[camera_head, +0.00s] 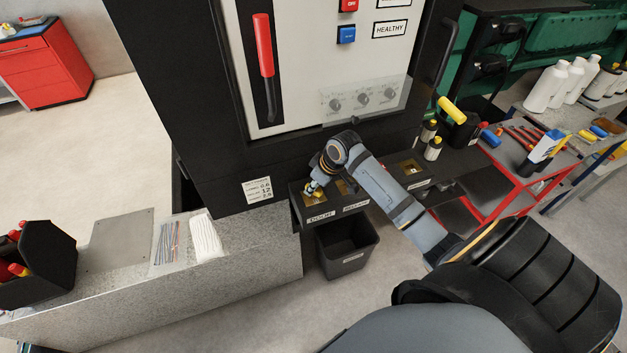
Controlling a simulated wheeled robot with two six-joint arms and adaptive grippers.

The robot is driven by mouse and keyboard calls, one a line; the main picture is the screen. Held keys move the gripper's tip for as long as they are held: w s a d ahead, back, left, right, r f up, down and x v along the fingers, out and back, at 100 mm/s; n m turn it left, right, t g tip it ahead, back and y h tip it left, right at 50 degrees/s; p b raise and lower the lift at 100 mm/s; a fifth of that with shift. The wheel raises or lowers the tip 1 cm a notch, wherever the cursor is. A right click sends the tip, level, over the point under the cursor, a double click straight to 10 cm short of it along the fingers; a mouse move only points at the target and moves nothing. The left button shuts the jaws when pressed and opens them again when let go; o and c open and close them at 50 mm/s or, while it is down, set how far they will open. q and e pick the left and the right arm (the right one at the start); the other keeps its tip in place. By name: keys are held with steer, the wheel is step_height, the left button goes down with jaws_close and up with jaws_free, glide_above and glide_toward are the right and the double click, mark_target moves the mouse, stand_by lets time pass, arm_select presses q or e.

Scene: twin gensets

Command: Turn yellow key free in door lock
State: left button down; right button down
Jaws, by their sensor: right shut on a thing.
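My right gripper (314,188) reaches down to the door lock (308,201), a brass plate on a dark box below the cabinet, above a label reading DOOR. It is shut on the yellow key (318,194), of which only a small yellow patch shows at the fingertips. The key is at the lock; its turn angle and how deep it sits are hidden by the gripper. My left gripper is not in view.
A grey cabinet door (300,80) with a red-handled lever (264,60) stands behind. Another brass lock (412,168) is right of my forearm. A black bin (345,262) stands below the locks. A stone-topped bench (120,290) is at left, a red cart (520,165) at right.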

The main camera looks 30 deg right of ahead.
steer(key=shift+n+y, duration=0.4)
steer(key=shift+n, duration=0.6)
steer(key=shift+f+n+g+b, duration=0.15)
steer(key=shift+n+g+b, duration=0.25)
steer(key=shift+n, duration=0.5)
steer(key=n+g+y+b, duration=0.1)
steer(key=n, duration=0.2)
steer(key=n+b, duration=0.1)
steer(key=n, duration=0.1)
steer(key=shift+f+n+g+y+b, duration=0.15)
steer(key=shift+n+g+y+b, duration=0.25)
steer(key=shift+a+r+n+g, duration=0.1)
steer(key=shift+r+n+g, duration=0.15)
steer(key=shift+n, duration=0.55)
steer(key=c, duration=1.1)
jaws_free()
steer(key=shift+c, duration=0.2)
